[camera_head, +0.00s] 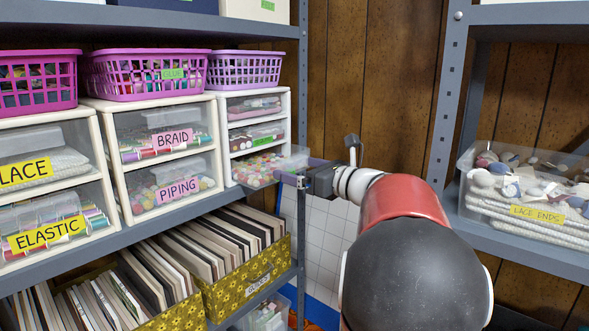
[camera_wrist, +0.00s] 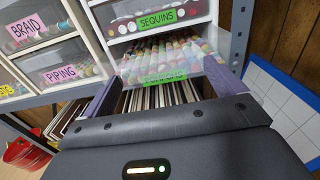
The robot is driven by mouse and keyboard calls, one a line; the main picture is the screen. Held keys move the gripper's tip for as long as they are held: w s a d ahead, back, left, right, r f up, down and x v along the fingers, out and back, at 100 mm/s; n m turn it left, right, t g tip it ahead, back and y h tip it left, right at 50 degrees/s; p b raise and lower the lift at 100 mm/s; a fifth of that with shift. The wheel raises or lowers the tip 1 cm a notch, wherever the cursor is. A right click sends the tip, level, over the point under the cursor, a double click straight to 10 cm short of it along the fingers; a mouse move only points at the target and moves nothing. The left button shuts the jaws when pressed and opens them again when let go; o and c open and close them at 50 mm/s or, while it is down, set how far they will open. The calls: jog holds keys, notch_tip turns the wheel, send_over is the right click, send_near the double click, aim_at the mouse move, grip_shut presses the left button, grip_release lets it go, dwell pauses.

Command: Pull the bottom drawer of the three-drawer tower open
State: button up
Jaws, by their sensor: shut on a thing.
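The three-drawer tower (camera_head: 287,117) is a white-framed unit with clear drawers at the right end of the shelf. Its bottom drawer (camera_head: 262,168) stands partly out past the frame, and coloured contents show inside. In the wrist view the bottom drawer (camera_wrist: 165,50) holds rows of pastel-coloured items, and a green label is on its front. My gripper (camera_head: 300,176) is at the drawer's front. In the wrist view my gripper (camera_wrist: 163,74) has a finger at each side of the drawer front and is shut on it. The label's text is too small to read.
The drawer above, labelled SEQUINS (camera_wrist: 155,16), is closed. BRAID and PIPING drawers (camera_head: 172,168) stand to the left. A grey shelf post (camera_head: 301,230) is close to my gripper. A patterned box of folders (camera_head: 240,290) sits below. A LACE ENDS bin (camera_head: 535,212) stands at right.

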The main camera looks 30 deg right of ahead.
jog(key=o, duration=1)
notch_tip(320, 180, up, 20)
jog(key=p, duration=0.4)
jog(key=shift+p, duration=0.4)
